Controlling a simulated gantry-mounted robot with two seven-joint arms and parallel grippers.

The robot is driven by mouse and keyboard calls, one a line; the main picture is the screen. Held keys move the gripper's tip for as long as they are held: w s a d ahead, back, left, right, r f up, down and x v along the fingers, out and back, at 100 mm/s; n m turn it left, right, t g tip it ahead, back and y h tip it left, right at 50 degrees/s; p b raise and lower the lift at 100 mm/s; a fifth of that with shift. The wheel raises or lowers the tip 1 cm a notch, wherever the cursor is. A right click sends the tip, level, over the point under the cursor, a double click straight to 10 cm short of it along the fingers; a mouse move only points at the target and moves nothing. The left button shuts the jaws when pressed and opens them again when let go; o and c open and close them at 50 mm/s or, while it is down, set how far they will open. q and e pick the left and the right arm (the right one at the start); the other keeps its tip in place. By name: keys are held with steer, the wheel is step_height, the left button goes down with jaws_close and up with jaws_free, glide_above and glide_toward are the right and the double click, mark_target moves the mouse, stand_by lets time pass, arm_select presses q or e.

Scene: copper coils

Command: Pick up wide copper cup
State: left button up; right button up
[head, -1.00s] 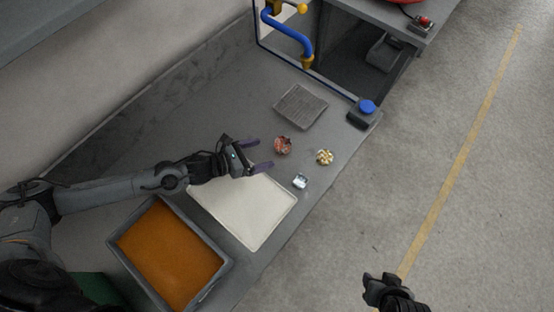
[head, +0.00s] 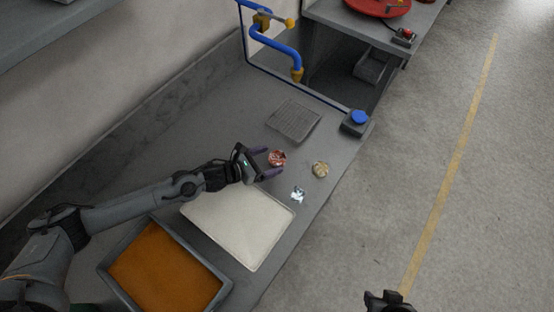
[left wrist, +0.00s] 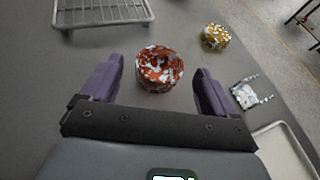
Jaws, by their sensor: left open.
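The wide copper cup (head: 277,158) is a short, round, reddish piece with shiny white patches, standing on the grey bench. In the left wrist view the cup (left wrist: 159,68) lies between and just ahead of the two purple fingers. My left gripper (head: 264,161) is open around the near side of the cup; in the left wrist view the gripper (left wrist: 158,92) shows a gap on both sides of it. My right gripper (head: 385,298) shows only in part at the bottom edge, away from the bench, and its jaw state is unclear.
A brassy round piece (head: 320,169) and a silvery piece (head: 298,195) stand to the right of the cup. A wire rack (head: 294,121) lies beyond it. A white tray (head: 251,264) and an orange-filled bin (head: 113,275) are nearer. A blue-button box (head: 354,124) sits at the bench edge.

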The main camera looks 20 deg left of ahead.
mark_target(277, 160)
arm_select(q)
steer(key=shift+x, duration=1.4)
steer(key=shift+r, duration=0.1)
steer(key=c, duration=1.2)
